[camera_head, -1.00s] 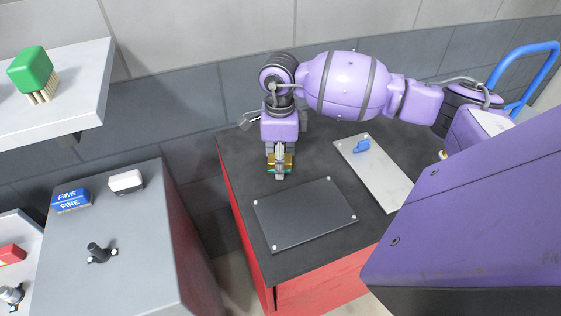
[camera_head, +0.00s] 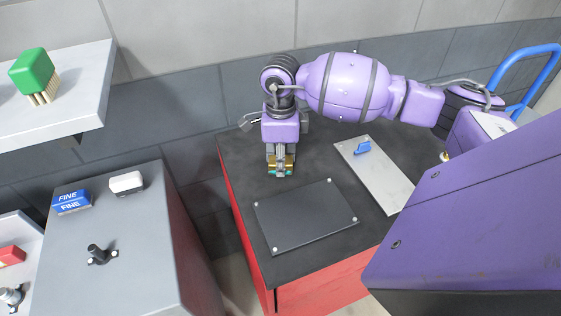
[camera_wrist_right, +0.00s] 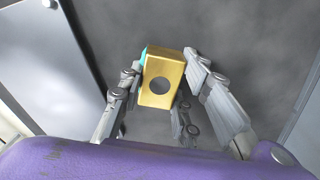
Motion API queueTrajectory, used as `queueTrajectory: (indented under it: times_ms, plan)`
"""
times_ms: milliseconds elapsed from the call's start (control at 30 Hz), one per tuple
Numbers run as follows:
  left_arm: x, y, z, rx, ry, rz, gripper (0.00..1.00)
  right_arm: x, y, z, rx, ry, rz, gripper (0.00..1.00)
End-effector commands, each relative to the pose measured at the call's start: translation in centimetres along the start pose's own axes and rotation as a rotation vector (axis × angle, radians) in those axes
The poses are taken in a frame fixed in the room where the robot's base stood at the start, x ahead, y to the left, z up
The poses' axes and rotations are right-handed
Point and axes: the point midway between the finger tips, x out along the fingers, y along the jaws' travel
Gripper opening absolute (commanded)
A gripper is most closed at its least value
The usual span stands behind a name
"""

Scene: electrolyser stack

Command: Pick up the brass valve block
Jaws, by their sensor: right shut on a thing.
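The brass valve block (camera_wrist_right: 166,72) is a gold block with a dark round hole in its face and a teal part at its left edge. It sits between the fingers of my right gripper (camera_wrist_right: 172,88) in the right wrist view. My right gripper (camera_head: 281,168) is shut on the block and points down over the dark top of the red cabinet in the head view. There the block (camera_head: 290,161) shows only partly behind the fingers. I cannot tell how far it is above the surface. My left gripper is not in view.
A dark plate (camera_head: 305,215) with corner studs lies just in front of the gripper on the cabinet top (camera_head: 235,150). A light metal plate with a blue handle (camera_head: 362,148) lies to the right. A grey cabinet (camera_head: 140,240) stands to the left, across a gap.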

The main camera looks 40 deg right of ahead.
Motion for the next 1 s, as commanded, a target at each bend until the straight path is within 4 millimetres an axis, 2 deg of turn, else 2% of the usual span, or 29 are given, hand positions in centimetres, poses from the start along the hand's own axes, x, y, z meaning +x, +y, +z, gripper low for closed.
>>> queueTrajectory:
  times_ms: [167,267,567,700,800,1000]
  plan:
    - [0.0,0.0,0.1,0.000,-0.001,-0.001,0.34,-1.5,-0.2,0.0,0.000,-0.002,-0.005,0.00]
    - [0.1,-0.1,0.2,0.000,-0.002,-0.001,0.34,-3.1,-0.2,0.1,-0.001,-0.003,-0.006,0.00]
    - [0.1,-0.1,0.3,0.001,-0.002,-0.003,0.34,-9.4,5.1,-2.0,-0.004,0.001,-0.007,0.00]
    - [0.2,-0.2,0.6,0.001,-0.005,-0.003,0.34,-10.6,8.5,-3.2,-0.004,0.004,-0.004,0.00]
    - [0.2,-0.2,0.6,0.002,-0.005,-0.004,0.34,-11.5,10.3,-3.8,-0.002,0.002,-0.004,0.00]
    - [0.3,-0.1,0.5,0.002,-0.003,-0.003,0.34,-12.6,12.5,-4.5,-0.001,0.000,-0.003,0.00]
